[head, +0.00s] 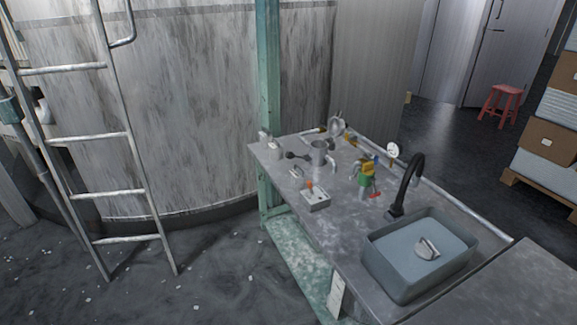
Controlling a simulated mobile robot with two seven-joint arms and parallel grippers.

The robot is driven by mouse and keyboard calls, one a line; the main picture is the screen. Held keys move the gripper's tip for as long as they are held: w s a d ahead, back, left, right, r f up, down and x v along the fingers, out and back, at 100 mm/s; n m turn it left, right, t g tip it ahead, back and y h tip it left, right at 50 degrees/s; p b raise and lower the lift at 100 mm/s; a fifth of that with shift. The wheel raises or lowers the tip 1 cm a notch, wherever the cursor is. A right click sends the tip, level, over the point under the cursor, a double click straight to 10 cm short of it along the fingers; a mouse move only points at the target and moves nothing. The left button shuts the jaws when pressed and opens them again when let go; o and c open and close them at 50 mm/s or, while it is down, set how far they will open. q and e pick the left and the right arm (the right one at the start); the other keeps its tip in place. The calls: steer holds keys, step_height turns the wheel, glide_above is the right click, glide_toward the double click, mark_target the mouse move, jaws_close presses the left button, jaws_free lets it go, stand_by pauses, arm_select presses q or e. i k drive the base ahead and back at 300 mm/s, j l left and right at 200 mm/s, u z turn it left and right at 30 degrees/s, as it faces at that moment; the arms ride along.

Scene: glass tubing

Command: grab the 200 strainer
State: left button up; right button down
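I cannot pick out a strainer marked 200, as no such label is readable at this distance. Small items stand on the grey metal worktable (345,225). Among them are a grey metal cup (318,152), a dark rounded piece with a stem (293,155) beside it, and a pale round item (337,126) at the far end. A small grey metallic object (427,249) sits in the sink basin. I cannot tell whether any of these is the strainer. Neither of my grippers is in view.
The sink (375,262) with a black curved faucet (411,178) is at the table's near right. A large tank (180,110) and a metal ladder (125,136) stand left. A red stool (500,103) and stacked boxes (549,138) are right.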

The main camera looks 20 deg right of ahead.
mark_target(298, 175)
steer(key=i+j+z, duration=0.1)
steer(key=i+z, duration=0.3)
steer(key=i+j+z, duration=0.25)
steer(key=i+z, duration=0.15)
steer(key=i+j+z, duration=0.4)
steer(key=i, duration=0.15)
